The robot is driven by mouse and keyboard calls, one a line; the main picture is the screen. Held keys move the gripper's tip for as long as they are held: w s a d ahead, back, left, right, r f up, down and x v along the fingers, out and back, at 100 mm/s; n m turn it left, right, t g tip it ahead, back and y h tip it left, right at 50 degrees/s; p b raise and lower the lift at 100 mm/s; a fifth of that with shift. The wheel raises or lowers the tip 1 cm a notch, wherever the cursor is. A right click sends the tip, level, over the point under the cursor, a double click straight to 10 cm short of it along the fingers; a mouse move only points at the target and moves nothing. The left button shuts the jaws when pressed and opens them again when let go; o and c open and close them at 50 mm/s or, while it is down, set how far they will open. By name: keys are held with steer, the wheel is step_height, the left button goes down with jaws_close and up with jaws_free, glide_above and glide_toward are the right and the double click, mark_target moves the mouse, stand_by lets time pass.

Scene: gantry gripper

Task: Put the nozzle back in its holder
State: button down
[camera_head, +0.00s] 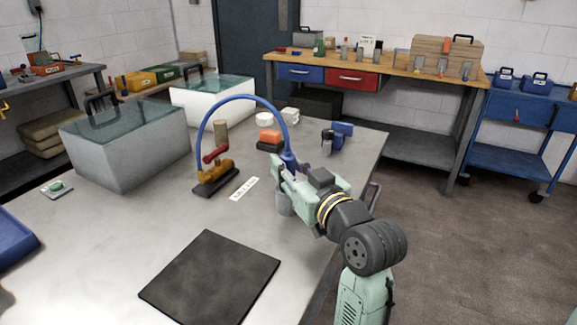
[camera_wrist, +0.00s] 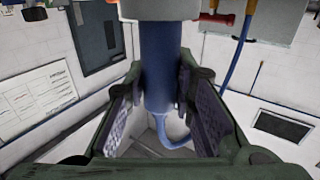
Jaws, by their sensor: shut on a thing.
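The blue nozzle (camera_wrist: 160,68) stands between the two dark finger pads of my gripper (camera_wrist: 162,100) in the wrist view, and the gripper is shut on it. In the head view my gripper (camera_head: 284,178) is over the right part of the table, with the nozzle's blue top (camera_head: 288,162) showing above it. A blue hose (camera_head: 238,98) arches from the nozzle to a brown fitting with a red lever (camera_head: 216,172). A grey cylinder (camera_head: 284,206) shows just below my gripper; it may be the holder. My gripper hides the nozzle's lower end, so I cannot tell whether they touch.
A white label strip (camera_head: 244,189) lies left of my gripper. An orange-and-black block (camera_head: 269,140) and a blue tool (camera_head: 338,136) stand behind it. A dark mat (camera_head: 211,277) lies in front. Two glass-topped boxes, one grey (camera_head: 128,152), one white (camera_head: 213,100), stand at left.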

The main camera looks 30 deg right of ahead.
steer(key=shift+f, duration=0.2)
steer(key=c, duration=1.4)
jaws_free()
steer(key=shift+o, duration=0.2)
steer(key=shift+r, duration=0.1)
steer(key=shift+r, duration=0.25)
steer(key=s, duration=1.2)
steer(key=shift+a+f+b, duration=0.15)
steer(key=shift+a+b, duration=0.15)
steer(key=shift+b, duration=0.1)
